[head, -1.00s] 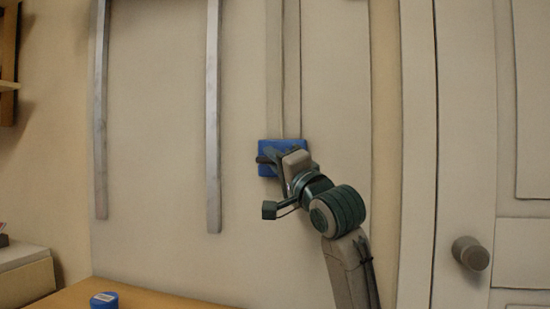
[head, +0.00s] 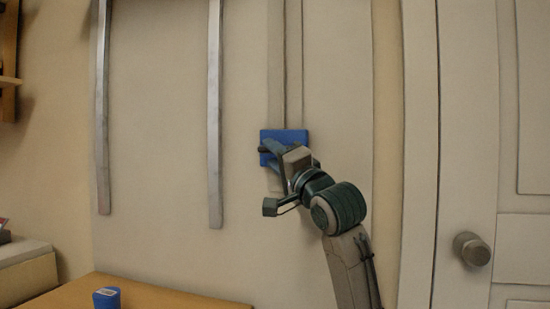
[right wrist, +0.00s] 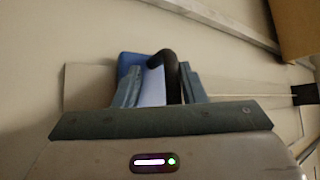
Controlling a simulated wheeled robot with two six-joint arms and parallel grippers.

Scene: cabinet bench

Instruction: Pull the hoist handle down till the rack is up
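The hoist handle is a blue block (head: 284,135) with a black bar, on a pale vertical strip on the wall. My right gripper (head: 275,156) is at the handle in the head view, covering its lower part. In the right wrist view, the two fingers of my right gripper (right wrist: 160,78) stand on either side of the black bar (right wrist: 171,75). The bar is close to the finger on the right, with a gap to the other finger. Blue shows behind. My left gripper is not in view. I cannot make out the rack in any view.
Two grey vertical rails (head: 214,130) are on the wall left of the handle. A wooden table (head: 165,297) with a blue container (head: 106,298) is at the lower left. A door with a round knob (head: 471,249) is at the right.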

